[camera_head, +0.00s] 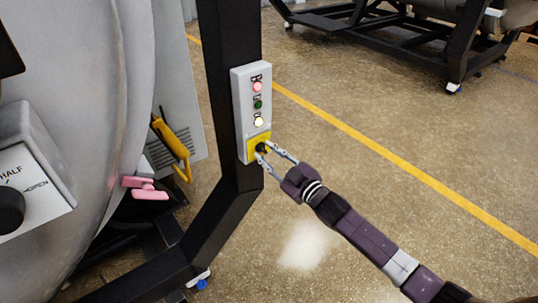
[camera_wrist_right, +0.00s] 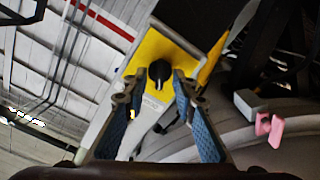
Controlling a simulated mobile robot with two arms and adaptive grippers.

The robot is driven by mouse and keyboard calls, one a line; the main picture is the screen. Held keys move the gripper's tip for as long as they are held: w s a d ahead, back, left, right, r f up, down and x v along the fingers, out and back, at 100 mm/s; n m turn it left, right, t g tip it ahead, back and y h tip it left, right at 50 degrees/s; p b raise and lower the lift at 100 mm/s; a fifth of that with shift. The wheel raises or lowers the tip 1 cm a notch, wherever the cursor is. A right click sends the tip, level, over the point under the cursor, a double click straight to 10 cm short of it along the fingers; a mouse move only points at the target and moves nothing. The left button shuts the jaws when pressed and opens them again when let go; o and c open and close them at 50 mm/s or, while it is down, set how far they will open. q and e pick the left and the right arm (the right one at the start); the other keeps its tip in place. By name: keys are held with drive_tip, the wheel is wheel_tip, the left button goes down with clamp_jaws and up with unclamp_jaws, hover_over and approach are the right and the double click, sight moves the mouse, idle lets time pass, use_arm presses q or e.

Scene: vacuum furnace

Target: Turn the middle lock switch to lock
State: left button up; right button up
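The lock switch is a black knob (camera_head: 261,147) on a yellow plate (camera_head: 253,155) at the bottom of a light grey control box (camera_head: 240,115). In the right wrist view the knob (camera_wrist_right: 160,72) stands out from the yellow plate (camera_wrist_right: 190,65), straight ahead of the fingers. My right gripper (camera_head: 264,151) is open at the knob, with its fingertips to either side of it. In the wrist view the gripper (camera_wrist_right: 156,86) has a clear gap between its fingers and holds nothing. I cannot tell whether the fingertips touch the knob. My left gripper is not in view.
The box has a red lamp (camera_head: 257,86), a green button (camera_head: 258,104) and a white lamp (camera_head: 258,121). It is on a black post (camera_head: 225,40). A large grey vessel (camera_head: 80,80), a pink handle (camera_head: 145,187) and a yellow handle (camera_head: 172,140) are left.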

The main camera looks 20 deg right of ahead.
drive_tip(key=v, duration=1.2)
